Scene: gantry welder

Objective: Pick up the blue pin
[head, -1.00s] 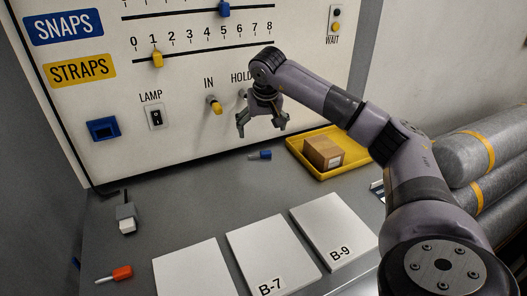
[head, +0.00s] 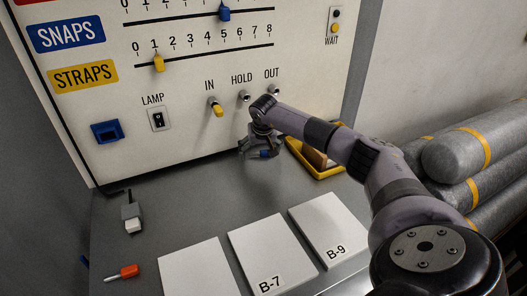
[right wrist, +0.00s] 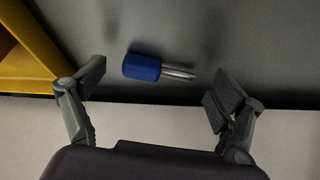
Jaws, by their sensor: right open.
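The blue pin (head: 265,154) lies on the grey bench below the panel, partly hidden by my right gripper. In the right wrist view, the pin shows its blue handle (right wrist: 142,67) to the left and a metal shank to the right. My right gripper (head: 259,147) is low over the bench at the pin. In the right wrist view, its fingers are spread wide (right wrist: 157,86), and the pin lies across the gap just beyond the fingertips. I see nothing held. My left gripper is in neither view.
A yellow tray (head: 331,174) with a brown box stands right of the gripper, partly behind my arm. White boards marked B-7 (head: 266,250) and B-9 (head: 324,228) lie in front. The panel rises behind.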

